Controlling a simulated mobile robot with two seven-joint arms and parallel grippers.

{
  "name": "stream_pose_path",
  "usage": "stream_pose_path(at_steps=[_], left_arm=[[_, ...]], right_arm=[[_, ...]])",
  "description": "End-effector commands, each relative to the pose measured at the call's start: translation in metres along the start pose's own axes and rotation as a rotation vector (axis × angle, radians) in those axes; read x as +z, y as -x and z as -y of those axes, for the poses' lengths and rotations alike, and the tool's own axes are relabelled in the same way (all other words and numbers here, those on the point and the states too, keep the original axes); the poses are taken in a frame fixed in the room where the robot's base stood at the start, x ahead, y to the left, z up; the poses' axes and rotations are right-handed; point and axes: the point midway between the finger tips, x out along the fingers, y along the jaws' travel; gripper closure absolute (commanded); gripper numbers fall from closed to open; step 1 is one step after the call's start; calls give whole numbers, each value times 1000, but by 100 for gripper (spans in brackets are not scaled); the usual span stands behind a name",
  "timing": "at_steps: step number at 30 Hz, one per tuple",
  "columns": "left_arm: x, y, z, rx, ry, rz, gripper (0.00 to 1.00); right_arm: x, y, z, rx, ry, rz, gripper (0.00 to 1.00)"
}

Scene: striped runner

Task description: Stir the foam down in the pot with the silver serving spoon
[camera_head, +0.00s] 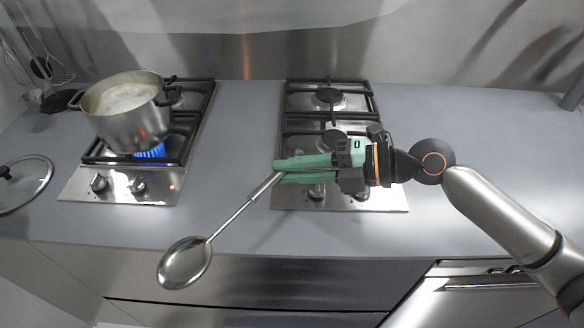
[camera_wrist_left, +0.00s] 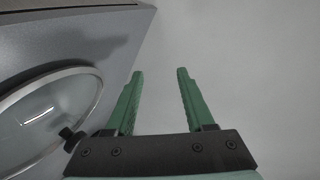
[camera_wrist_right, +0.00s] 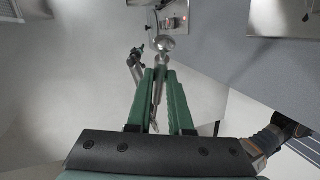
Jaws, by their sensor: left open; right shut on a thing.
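The silver serving spoon (camera_head: 187,262) is held by my right gripper (camera_head: 277,171), which is shut on the end of its handle. Its bowl hangs down to the left, in front of the counter's front edge in the head view. The spoon also shows in the right wrist view (camera_wrist_right: 166,44), pointing away from the fingers (camera_wrist_right: 160,75). The steel pot (camera_head: 124,118) stands on the left hob over a blue flame, tilted in the picture, with pale foam (camera_head: 120,97) inside. The spoon is apart from the pot. My left gripper (camera_wrist_left: 158,72) is open and empty, near the glass lid.
The glass lid (camera_head: 24,184) lies on the counter at the far left; it also shows in the left wrist view (camera_wrist_left: 60,110). The right hob (camera_head: 329,97) is empty. Utensils (camera_head: 40,66) stand at the back left. The counter between the hobs (camera_head: 245,130) is clear.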

Motion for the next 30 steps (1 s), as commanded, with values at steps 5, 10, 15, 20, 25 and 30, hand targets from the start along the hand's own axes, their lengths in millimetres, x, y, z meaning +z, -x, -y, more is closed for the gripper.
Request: stream_pose_path(at_steps=[5, 10, 15, 20, 25, 30], left_arm=[[97, -9, 31, -71, -140, 269, 46], [155, 11, -31, 19, -320, 304, 46], [168, 42, -118, 179, -388, 175, 46], [185, 85, -194, 342, -418, 67, 46], [206, 144, -264, 519, -416, -28, 46], [227, 215, -321, 700, -380, -105, 46]], right_arm=[[0, 0, 0, 1, 0, 0, 100], [0, 0, 0, 1, 0, 0, 100], [0, 0, 0, 1, 0, 0, 100], [0, 0, 0, 1, 0, 0, 100], [0, 0, 0, 1, 0, 0, 100], [0, 0, 0, 1, 0, 0, 100]])
